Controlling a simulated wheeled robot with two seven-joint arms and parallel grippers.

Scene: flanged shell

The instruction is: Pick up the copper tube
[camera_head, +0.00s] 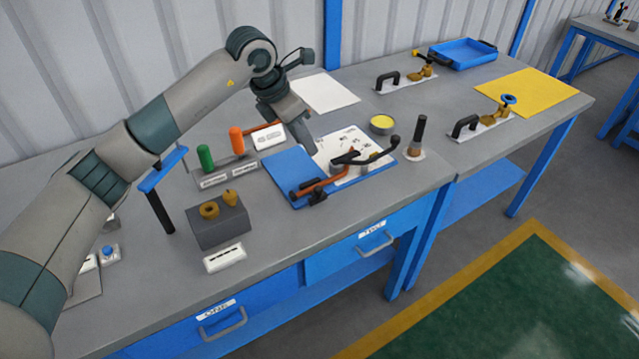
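A copper-coloured tube-like piece (322,186) lies across the front of a blue board (283,178), with dark parts beside it at both ends. A second thin copper-coloured piece (263,128) shows behind the orange-handled tool; I cannot tell which is the task's tube. My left gripper (311,148) points down over the back of the blue board, behind the front copper piece and apart from it in the picture. Its fingers are small and seen edge-on, so their opening is unclear. I see nothing held. My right gripper is not in view.
Dark handled tools (365,157) lie on the board. Green (205,157) and orange (236,141) upright handles stand left of it, a grey block (218,222) in front of them. A yellow-topped tin (382,124) and a black-handled brush-like tool (417,138) stand right.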

